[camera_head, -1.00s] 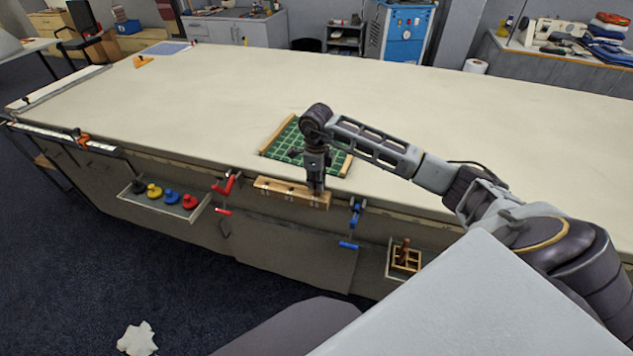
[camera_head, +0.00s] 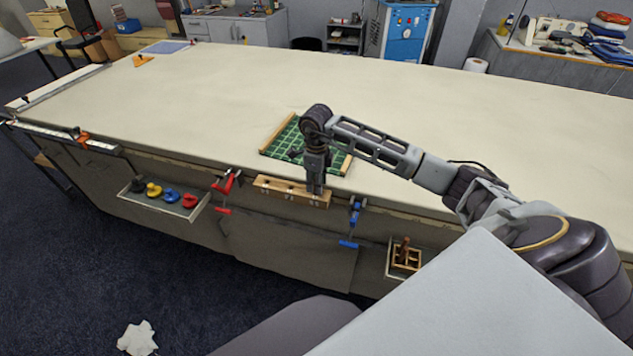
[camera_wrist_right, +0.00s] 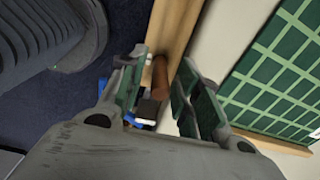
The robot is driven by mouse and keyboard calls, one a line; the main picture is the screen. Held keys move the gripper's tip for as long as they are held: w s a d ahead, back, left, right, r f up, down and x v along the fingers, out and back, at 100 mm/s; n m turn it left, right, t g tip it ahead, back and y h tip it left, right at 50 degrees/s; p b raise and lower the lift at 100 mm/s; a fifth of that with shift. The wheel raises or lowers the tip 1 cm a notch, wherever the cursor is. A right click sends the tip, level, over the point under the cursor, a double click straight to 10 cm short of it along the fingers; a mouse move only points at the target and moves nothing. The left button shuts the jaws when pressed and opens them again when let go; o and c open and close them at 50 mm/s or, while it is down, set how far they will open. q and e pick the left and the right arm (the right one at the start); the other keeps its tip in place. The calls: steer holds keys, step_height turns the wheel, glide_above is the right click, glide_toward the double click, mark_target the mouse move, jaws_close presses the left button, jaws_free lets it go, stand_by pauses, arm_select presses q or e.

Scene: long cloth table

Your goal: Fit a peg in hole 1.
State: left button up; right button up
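A light wooden block (camera_head: 280,189) with marked positions along its front is at the table's front edge. My right gripper (camera_head: 316,188) points down over the block's right end. In the right wrist view a brown peg (camera_wrist_right: 160,76) stands at the wooden block (camera_wrist_right: 168,30), between the spread fingers of my right gripper (camera_wrist_right: 160,95). The fingers look open around the peg, with a gap on the right side. How deep the peg sits is hidden, and the mark under the gripper cannot be read. My left gripper is not in view.
A green gridded mat (camera_head: 285,143) lies behind the block. Red clamp (camera_head: 227,184) and blue clamp (camera_head: 354,220) flank it. A divided wooden box (camera_head: 406,259) with a brown peg hangs lower right. A tray (camera_head: 165,196) holds several colored knobs.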

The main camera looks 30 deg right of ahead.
step_height(320, 180, up, 12)
steer(key=b, duration=0.1)
steer(key=shift+r, duration=0.15)
stand_by(0.7)
stand_by(0.7)
